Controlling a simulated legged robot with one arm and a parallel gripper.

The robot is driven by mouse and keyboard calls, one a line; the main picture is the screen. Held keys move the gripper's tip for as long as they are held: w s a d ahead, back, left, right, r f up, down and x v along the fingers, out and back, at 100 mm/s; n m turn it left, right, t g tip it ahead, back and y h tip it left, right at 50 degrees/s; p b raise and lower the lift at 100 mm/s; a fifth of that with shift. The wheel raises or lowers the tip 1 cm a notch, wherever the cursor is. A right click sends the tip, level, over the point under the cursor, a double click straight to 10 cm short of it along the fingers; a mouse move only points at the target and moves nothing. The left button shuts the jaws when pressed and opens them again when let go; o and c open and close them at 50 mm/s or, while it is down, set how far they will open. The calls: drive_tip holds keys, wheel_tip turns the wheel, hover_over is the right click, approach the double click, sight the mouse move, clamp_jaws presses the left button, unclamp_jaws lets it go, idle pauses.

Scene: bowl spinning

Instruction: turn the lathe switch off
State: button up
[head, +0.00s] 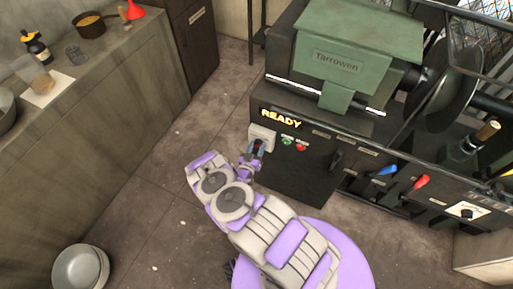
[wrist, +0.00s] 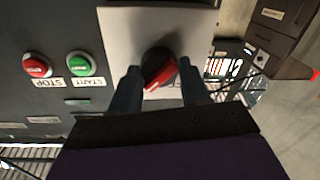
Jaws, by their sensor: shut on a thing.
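The lathe (head: 380,110) is a dark machine with a green headstock, on the right in the head view. Its lit sign (head: 281,118) reads READY. The lathe switch (wrist: 160,68) is a black rotary knob with a red handle on a pale plate (wrist: 118,45) in the wrist view. The plate also shows in the head view (head: 262,133). My gripper (wrist: 158,82) has one finger on each side of the knob and is shut on it. In the head view my gripper (head: 258,150) reaches the plate and hides most of the switch.
A red STOP button (wrist: 37,65) and a green START button (wrist: 79,64) sit beside the switch. Blue (head: 387,170) and red (head: 420,183) levers stick out farther right. A counter (head: 110,75) stands at left, with open floor (head: 150,200) between.

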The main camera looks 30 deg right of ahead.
drive_tip(key=n, duration=0.4)
drive_tip(key=shift+w+a+n, duration=0.1)
drive_tip(key=shift+n, duration=0.3)
drive_tip(key=n, duration=0.4)
drive_tip(key=shift+a+g, duration=0.1)
drive_tip(key=shift+g, duration=0.2)
drive_tip(key=n, duration=0.6)
drive_tip(key=shift+w+a+n+g, duration=0.1)
drive_tip(key=shift+w+n+g, duration=0.1)
drive_tip(key=shift+n+g, duration=0.1)
drive_tip(key=shift+f+n, duration=0.15)
drive_tip(key=shift+n, duration=0.65)
drive_tip(key=shift+s, duration=0.1)
drive_tip(key=o, duration=1)
drive_tip(key=p+v, duration=0.2)
drive_tip(key=v, duration=1.5)
drive_tip(key=shift+a+p, duration=0.2)
drive_tip(key=shift+p, duration=0.15)
